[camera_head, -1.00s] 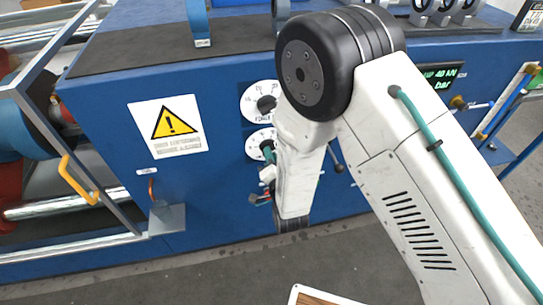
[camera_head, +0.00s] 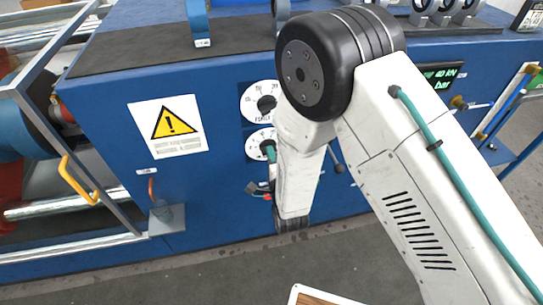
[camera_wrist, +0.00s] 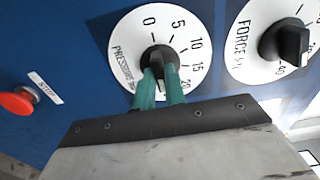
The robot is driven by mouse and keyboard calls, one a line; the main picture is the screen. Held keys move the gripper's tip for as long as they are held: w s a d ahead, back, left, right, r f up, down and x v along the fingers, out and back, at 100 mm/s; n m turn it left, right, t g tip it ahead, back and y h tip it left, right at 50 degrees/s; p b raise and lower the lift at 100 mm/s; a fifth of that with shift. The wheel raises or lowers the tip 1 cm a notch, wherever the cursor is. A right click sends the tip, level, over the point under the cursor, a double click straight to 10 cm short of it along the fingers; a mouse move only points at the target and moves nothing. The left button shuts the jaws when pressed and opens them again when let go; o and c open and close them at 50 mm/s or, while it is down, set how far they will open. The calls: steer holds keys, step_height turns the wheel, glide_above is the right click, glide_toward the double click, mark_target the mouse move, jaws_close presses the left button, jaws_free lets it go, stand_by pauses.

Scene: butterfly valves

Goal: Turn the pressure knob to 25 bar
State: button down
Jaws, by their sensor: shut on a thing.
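The pressure dial is a round white plate (camera_wrist: 122,58) on the blue panel, with 0, 5, 10, 15 and 20 visible. Its black knob (camera_wrist: 158,57) is at the centre. My gripper (camera_wrist: 160,80) has its teal fingers on either side of the knob and is shut on it. The fingers and gripper body hide the lower dial, and I cannot tell where the knob points. In the head view, the dial (camera_head: 256,142) is the lower of two, partly behind my arm. A teal fingertip of my gripper (camera_head: 268,152) shows there.
The force dial (camera_wrist: 250,50) with its black knob is beside the pressure dial. A red stop button (camera_wrist: 18,100) is to the left. A green-lettered display (camera_head: 440,77) is partly hidden by my arm. A yellow warning sign (camera_head: 172,122) is on the panel.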

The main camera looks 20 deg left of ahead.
stand_by(0.4)
steer(key=c, duration=1.5)
jaws_free()
steer(key=shift+o, duration=0.2)
steer(key=v, duration=0.7)
steer(key=shift+s+d, duration=0.2)
steer(key=shift+s, duration=0.1)
